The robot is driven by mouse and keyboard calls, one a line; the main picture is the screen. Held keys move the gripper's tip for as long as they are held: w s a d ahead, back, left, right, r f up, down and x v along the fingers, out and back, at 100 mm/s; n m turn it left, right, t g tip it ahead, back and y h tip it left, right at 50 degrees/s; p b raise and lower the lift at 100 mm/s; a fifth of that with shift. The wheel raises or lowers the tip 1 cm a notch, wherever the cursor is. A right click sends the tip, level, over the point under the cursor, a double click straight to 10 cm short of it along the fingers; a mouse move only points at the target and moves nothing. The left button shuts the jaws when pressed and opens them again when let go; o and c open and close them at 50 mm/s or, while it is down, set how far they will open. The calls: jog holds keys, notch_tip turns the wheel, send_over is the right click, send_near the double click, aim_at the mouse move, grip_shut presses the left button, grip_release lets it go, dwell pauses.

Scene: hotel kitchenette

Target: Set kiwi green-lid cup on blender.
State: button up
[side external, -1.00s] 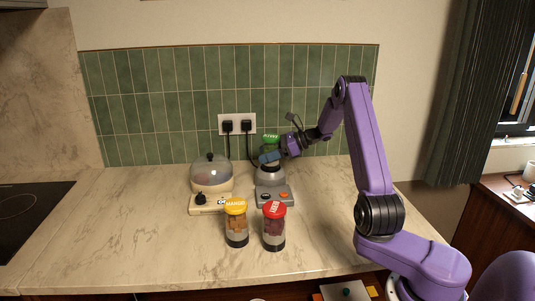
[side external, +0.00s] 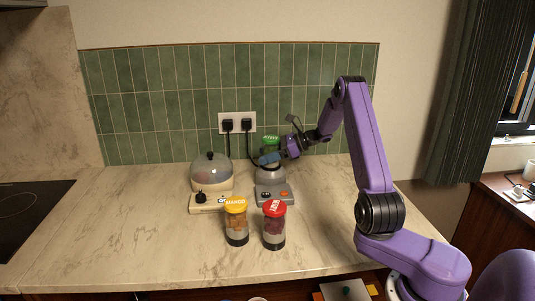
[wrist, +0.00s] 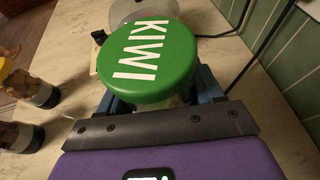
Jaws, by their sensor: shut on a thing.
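The kiwi cup (side external: 271,141) has a green lid and is upright over the grey blender base (side external: 274,190). My gripper (side external: 271,157) is shut on the cup just below its lid. In the wrist view the green lid (wrist: 148,62) with white KIWI lettering fills the middle, between blue fingers.
A yellow-lid mango cup (side external: 236,222) and a red-lid berry cup (side external: 274,225) stand in front of the blender. A cooker with a clear dome (side external: 211,178) stands left of it. Plugs and cords (side external: 246,126) are behind. The counter's left side is clear.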

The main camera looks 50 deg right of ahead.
jog(key=o, duration=1)
jog(key=shift+f, duration=0.1)
jog(key=v, duration=1.1)
dwell(0.5)
